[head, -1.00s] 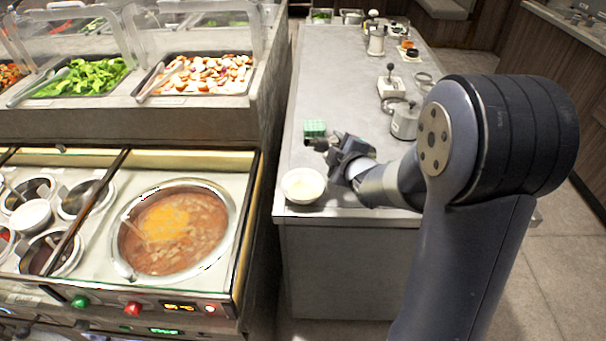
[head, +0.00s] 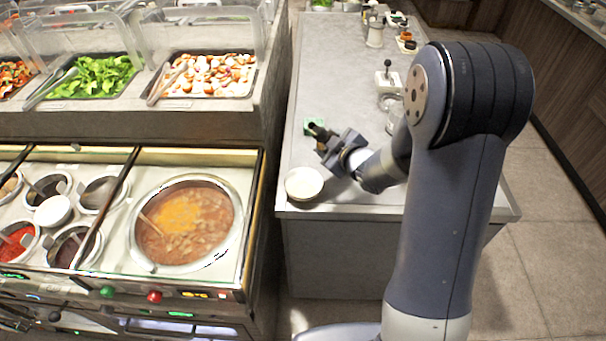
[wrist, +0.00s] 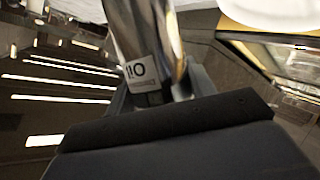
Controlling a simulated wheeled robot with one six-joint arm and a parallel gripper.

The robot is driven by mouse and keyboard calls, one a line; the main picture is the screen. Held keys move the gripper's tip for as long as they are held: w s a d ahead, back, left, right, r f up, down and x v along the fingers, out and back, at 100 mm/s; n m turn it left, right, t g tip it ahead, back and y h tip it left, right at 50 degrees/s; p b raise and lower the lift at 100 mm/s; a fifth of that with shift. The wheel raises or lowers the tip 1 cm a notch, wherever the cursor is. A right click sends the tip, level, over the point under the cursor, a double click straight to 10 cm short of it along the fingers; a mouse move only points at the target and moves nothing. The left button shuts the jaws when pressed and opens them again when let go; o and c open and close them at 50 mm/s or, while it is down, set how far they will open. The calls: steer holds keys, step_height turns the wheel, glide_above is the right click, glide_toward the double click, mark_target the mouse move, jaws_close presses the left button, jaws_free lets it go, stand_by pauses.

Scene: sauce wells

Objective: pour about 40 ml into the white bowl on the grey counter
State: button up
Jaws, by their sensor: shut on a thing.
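The white bowl (head: 304,184) stands on the near left corner of the grey counter (head: 330,85), and its white rim (wrist: 275,14) shows at the top right of the wrist view. My gripper (head: 328,143) is above the counter, behind the bowl and slightly to its right. It is shut on a shiny metal vessel (wrist: 140,35) with a pale label (wrist: 143,72); the label is only partly readable. In the head view the vessel is small and dark at the fingers. Its mouth and contents are hidden, and I see no stream into the bowl.
Jars and small containers stand along the counter's right side and far end. A buffet with a large soup pot (head: 240,225) stands to the left, across a narrow gap.

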mark_target(332, 133)
steer(key=shift+w+d+r+m+g+y+p, duration=0.1)
steer(key=shift+r+m+g+y+p, duration=0.25)
steer(key=shift+p, duration=0.9)
steer(key=shift+w+d+r+m+g+y+p, duration=0.1)
steer(key=shift+r+m+y+p, duration=0.3)
steer(key=shift+p, duration=0.8)
steer(key=shift+m+p, duration=0.55)
steer(key=shift+p, duration=0.25)
steer(key=shift+m+y, duration=0.3)
steer(key=shift+y, duration=0.05)
steer(key=shift+m+g+y, duration=0.45)
steer(key=shift+m+y, duration=0.05)
steer(key=shift+m, duration=0.1)
steer(key=shift+r, duration=2.05)
